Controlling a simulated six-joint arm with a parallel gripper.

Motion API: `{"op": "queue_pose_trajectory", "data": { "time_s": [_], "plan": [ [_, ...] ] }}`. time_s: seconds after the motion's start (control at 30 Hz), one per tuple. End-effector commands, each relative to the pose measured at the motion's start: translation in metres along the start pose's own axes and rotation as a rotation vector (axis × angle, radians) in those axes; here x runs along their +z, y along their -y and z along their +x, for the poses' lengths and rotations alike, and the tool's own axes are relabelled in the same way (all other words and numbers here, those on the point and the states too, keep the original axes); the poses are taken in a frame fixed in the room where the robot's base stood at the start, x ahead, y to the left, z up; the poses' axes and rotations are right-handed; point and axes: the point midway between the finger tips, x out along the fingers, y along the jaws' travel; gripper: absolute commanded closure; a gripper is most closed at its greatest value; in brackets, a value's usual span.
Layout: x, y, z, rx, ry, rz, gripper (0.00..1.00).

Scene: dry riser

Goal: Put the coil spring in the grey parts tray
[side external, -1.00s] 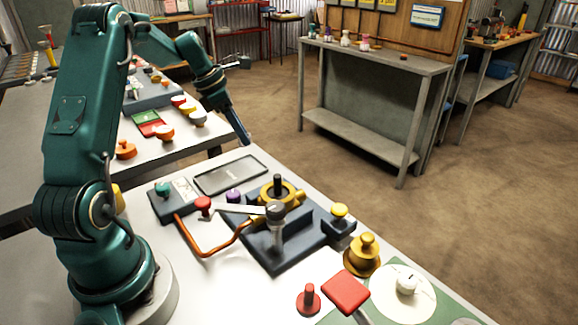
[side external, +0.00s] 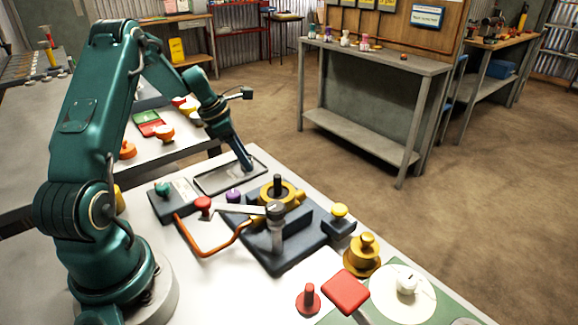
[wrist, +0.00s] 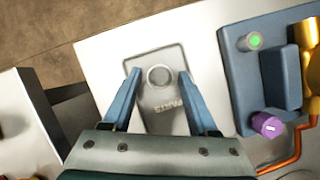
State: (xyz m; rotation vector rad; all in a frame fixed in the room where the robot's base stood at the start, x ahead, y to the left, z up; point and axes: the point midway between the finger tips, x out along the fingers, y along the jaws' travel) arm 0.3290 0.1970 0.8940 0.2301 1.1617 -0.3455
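The grey parts tray (side external: 214,181) lies flat on the white bench. In the wrist view the tray (wrist: 155,121) bears the word PARTS. A round pale ring, seen end-on, which looks like the coil spring (wrist: 159,76), is over the far part of the tray's floor. My gripper (wrist: 159,73) has its two blue fingers spread on either side of the ring, with a gap on each side. In the side view my gripper (side external: 248,166) points down at the tray's far right end. The spring cannot be made out there.
A dark fixture with a gold valve (side external: 279,193) and a purple knob (side external: 233,195) stands close in front of the tray. A red-knobbed lever (side external: 203,204) is nearby. Another bench (side external: 150,145) with coloured parts is behind left. The floor lies beyond the bench edge.

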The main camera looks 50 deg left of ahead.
Motion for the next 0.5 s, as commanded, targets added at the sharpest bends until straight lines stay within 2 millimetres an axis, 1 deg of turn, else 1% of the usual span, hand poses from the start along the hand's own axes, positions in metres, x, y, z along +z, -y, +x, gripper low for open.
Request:
{"op": "queue_pose_trajectory", "data": {
  "time_s": [0.33,0.43,0.5],
  "plan": [
    [0.001,0.0,-0.002,0.001,0.0,0.001,0.33],
    [0.002,-0.001,-0.009,0.004,0.001,0.0,0.33],
    [0.002,-0.002,-0.019,0.006,0.003,0.001,0.33]
  ]
}}
